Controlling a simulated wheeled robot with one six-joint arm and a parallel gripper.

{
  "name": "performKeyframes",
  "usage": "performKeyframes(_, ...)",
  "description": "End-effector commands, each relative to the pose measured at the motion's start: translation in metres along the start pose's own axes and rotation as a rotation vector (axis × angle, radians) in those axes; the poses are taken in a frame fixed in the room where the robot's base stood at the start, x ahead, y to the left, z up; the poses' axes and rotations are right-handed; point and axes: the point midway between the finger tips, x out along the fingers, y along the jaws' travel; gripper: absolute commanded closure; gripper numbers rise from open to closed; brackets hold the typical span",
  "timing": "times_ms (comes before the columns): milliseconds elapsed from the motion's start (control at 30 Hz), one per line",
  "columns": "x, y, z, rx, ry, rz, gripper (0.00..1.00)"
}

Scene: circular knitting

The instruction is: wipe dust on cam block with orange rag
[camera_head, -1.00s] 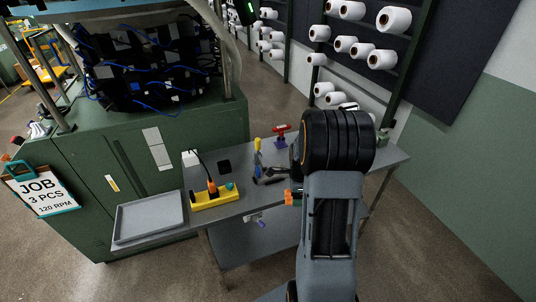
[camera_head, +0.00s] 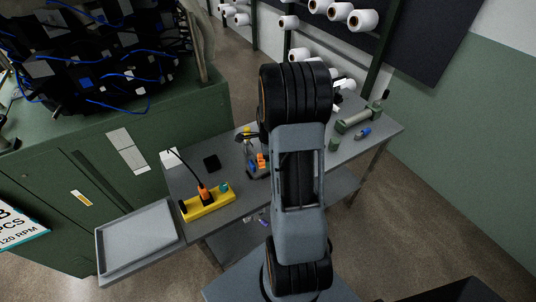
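A small orange patch (camera_head: 262,160) shows on the bench just left of my dark arm. I cannot tell whether it is the orange rag or part of my gripper. Dark pieces around it, at the left side of my arm, may be my gripper, but the fingertips are not clear. A black square item (camera_head: 211,162) lies flat on the bench to the left. No cam block can be made out for certain, and no dust can be seen at this size. My arm hides the middle of the bench.
A yellow holder (camera_head: 208,206) with an orange-handled tool stands at the bench's (camera_head: 190,188) front left. An empty grey tray (camera_head: 138,238) is left of it.

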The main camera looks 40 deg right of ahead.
Motion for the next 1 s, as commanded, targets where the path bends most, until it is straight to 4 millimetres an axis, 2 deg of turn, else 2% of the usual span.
performKeyframes(267,0.007,0.0,0.003,-0.003,0.0,0.0,0.53)
performKeyframes(700,0.045,0.0,0.004,-0.005,0.0,0.001,0.53)
performKeyframes(1000,0.048,0.0,0.004,-0.005,0.0,0.0,0.53)
